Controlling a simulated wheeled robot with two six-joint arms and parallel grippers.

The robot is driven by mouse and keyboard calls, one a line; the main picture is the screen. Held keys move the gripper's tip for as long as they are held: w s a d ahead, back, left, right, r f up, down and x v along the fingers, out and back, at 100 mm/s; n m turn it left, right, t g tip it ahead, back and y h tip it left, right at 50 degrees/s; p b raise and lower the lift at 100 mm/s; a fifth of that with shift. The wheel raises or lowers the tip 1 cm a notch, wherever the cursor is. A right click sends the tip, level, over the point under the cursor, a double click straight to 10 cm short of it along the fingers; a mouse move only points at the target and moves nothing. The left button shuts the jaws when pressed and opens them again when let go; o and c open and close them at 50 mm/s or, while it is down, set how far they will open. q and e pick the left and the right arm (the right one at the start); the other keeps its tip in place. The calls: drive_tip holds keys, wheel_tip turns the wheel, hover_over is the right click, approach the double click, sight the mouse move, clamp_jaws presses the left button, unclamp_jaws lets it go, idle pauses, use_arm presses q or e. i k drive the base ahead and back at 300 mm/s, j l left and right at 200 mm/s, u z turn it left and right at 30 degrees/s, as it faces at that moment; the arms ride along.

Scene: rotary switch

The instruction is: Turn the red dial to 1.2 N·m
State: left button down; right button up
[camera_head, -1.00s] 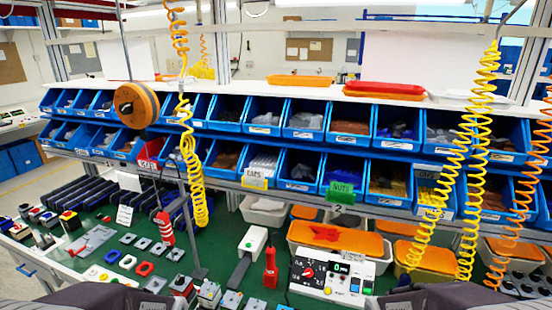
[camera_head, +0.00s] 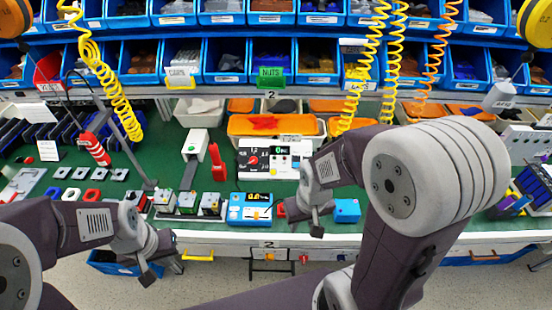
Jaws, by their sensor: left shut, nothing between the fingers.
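The red dial (camera_head: 253,161) sits on the left of a white control box (camera_head: 264,174) on the green bench. Marks ring the dial, but its exact setting is too small to read. A small dark display with green digits and several buttons are on the box's right side. My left gripper (camera_head: 148,277) is shut and empty, low in front of the bench edge and left of the box. My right gripper (camera_head: 316,228) points down near the front edge, right of and nearer than the box; its finger gap cannot be made out. Neither gripper touches the dial.
A blue device (camera_head: 250,211) with a lit display stands in front of the white box. A red upright tool (camera_head: 217,163) stands left of it, and a blue block (camera_head: 347,211) lies to the right. Orange-lidded bins (camera_head: 275,125) are behind. Yellow coiled hoses (camera_head: 366,70) hang at the back.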

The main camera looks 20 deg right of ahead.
sight(254, 160)
drive_tip(key=i+j+z, duration=0.1)
drive_tip(key=j, duration=0.3)
drive_tip(key=i+j, duration=0.2)
drive_tip(key=j, duration=0.2)
drive_tip(key=i+j+z, duration=0.15)
drive_tip(key=j, duration=0.3)
drive_tip(key=i+j, duration=0.15)
drive_tip(key=j, duration=0.25)
drive_tip(key=i+j+z, duration=0.15)
drive_tip(key=j, duration=0.3)
